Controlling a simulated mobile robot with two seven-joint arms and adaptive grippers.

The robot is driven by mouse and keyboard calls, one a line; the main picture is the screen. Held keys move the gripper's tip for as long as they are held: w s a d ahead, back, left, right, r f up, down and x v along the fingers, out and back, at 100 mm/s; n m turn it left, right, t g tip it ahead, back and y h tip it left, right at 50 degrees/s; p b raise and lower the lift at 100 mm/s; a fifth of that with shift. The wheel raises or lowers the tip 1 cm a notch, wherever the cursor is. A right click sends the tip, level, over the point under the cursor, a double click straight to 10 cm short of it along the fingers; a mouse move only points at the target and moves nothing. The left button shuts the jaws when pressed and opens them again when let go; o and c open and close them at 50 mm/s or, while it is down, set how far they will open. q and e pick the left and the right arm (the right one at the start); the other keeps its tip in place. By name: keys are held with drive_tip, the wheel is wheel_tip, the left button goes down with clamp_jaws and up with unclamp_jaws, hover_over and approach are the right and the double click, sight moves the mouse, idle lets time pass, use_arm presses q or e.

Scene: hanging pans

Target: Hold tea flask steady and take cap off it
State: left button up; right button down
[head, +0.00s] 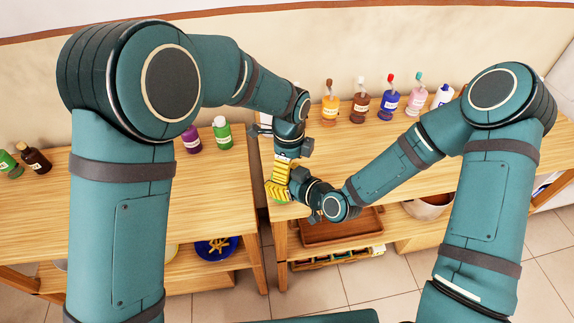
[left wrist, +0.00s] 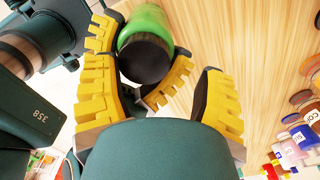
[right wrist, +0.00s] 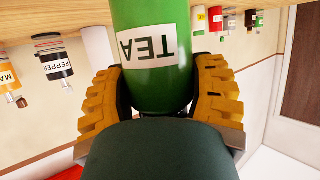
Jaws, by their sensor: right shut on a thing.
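The tea flask is a green cylinder with a white TEA label (right wrist: 148,48), seen upside down between the fingers in the right wrist view. My right gripper (right wrist: 160,85) is shut on its body; in the head view that gripper (head: 277,188) is near the edge of the right table. The dark cap (left wrist: 145,60) faces the camera in the left wrist view. My left gripper (left wrist: 157,72) is open, its fingers spread on either side and the cap off toward the left finger. In the head view the left gripper (head: 284,160) is just above the right one, hiding most of the flask.
Several bottles, including an orange one (head: 329,108) and a blue one (head: 388,104), stand along the back of the right table. A green bottle (head: 222,132) and a purple one (head: 191,139) stand on the left table. A wooden tray (head: 340,228) is on the shelf below.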

use_arm(q)
drive_tip(key=shift+a, duration=0.2)
wheel_tip(320, 180, up, 4)
drive_tip(key=shift+r, duration=0.15)
drive_tip(key=shift+o, duration=0.6)
drive_tip(key=shift+r, duration=0.1)
drive_tip(key=r+m, duration=0.2)
drive_tip(key=shift+s+a+r, duration=0.1)
drive_tip(key=shift+a+r, duration=0.2)
drive_tip(key=shift+r, duration=0.05)
drive_tip(key=shift+s+a, duration=0.1)
drive_tip(key=shift+f, duration=3.85)
